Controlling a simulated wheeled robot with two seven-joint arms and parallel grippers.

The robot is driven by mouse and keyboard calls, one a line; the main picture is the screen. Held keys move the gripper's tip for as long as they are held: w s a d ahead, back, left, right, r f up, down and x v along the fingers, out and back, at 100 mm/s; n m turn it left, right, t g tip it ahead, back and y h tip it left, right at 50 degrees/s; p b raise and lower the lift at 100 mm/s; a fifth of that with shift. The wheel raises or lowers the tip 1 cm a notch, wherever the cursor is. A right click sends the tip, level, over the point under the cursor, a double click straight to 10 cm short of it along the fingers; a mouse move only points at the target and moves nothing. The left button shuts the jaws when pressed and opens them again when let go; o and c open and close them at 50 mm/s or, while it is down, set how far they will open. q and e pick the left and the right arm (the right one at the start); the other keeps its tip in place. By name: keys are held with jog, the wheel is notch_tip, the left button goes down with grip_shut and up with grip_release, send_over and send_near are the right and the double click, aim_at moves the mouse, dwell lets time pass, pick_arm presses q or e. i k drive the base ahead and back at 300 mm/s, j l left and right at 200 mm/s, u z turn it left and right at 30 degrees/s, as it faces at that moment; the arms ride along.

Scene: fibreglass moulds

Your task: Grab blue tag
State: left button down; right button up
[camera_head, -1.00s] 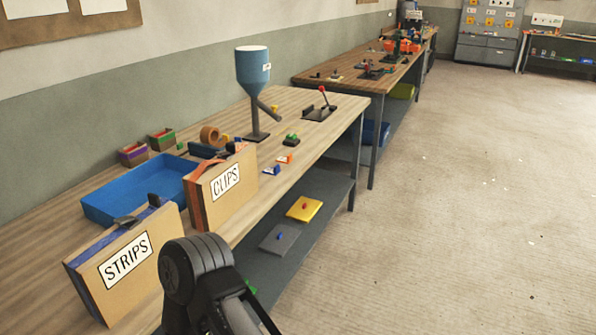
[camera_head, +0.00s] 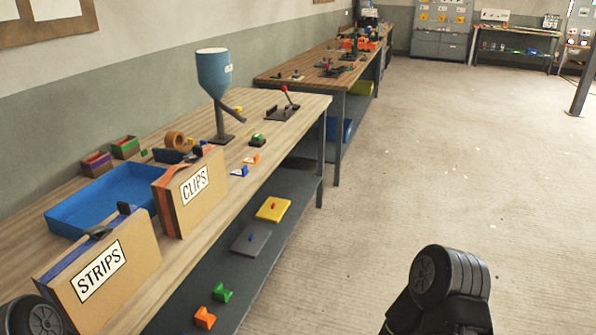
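A small blue tag (camera_head: 239,171) with a white patch lies on the wooden bench top, near its front edge, just right of the CLIPS box. A similar orange tag (camera_head: 251,159) lies just behind it. Nothing holds the blue tag. Black rounded parts of my arms show at the bottom left corner and at the bottom right. No gripper fingers can be made out, and both grippers are out of the picture.
The CLIPS box (camera_head: 190,192) and STRIPS box (camera_head: 100,272) stand along the bench front beside a blue tray (camera_head: 75,212). A blue hopper (camera_head: 214,75) stands behind the tags. A lower shelf (camera_head: 215,275) holds coloured parts. Open floor lies right.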

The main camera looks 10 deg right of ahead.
aim_at(244, 171)
jog(key=i+l+z, duration=0.3)
jog(key=i, duration=0.35)
jog(key=i+z, duration=0.35)
jog(key=i, duration=0.3)
